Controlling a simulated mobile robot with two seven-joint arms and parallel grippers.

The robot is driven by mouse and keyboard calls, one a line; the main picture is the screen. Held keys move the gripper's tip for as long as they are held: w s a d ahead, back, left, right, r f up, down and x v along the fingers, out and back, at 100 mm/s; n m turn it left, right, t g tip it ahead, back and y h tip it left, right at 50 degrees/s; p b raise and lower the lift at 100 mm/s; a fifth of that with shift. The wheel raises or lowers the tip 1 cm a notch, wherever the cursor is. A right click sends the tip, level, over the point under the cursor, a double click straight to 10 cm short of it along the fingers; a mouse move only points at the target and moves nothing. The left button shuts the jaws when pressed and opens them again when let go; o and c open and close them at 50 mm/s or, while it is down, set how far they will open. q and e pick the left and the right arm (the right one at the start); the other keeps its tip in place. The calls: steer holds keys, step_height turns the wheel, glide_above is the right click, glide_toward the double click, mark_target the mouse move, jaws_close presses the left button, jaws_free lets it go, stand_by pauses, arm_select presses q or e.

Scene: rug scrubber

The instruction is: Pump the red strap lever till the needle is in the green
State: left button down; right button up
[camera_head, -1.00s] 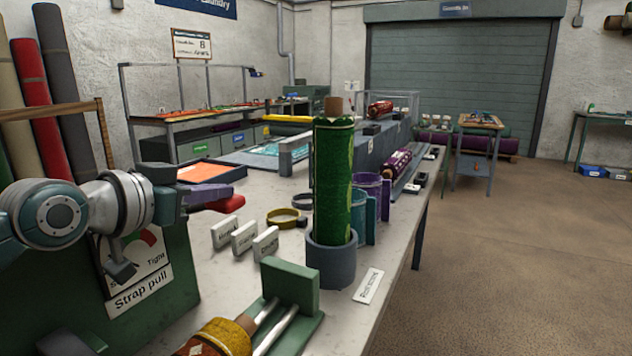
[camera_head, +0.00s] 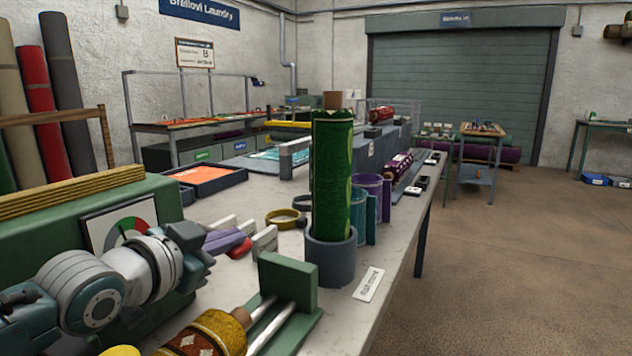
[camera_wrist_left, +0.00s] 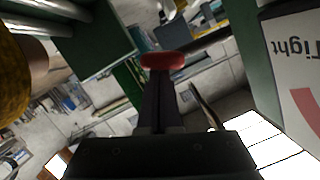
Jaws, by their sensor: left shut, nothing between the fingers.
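The green machine (camera_head: 25,238) at the left carries a white dial panel (camera_head: 98,232) with green and red bands. My arm covers part of the dial and I cannot make out the needle. Nothing is held. My right gripper is out of view.
A patterned yellow-brown roll (camera_head: 205,335) lies by metal rails in front of a green upright block (camera_head: 288,282). A green rolled rug (camera_head: 332,180) stands in a grey pot (camera_head: 330,262). White label blocks (camera_head: 264,243) stand near my gripper.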

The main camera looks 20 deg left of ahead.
arm_select(q)
steer(key=shift+f, duration=0.7)
step_height(320, 180, up, 21)
steer(key=p, duration=0.4)
steer(key=shift+f, duration=0.15)
stand_by(0.5)
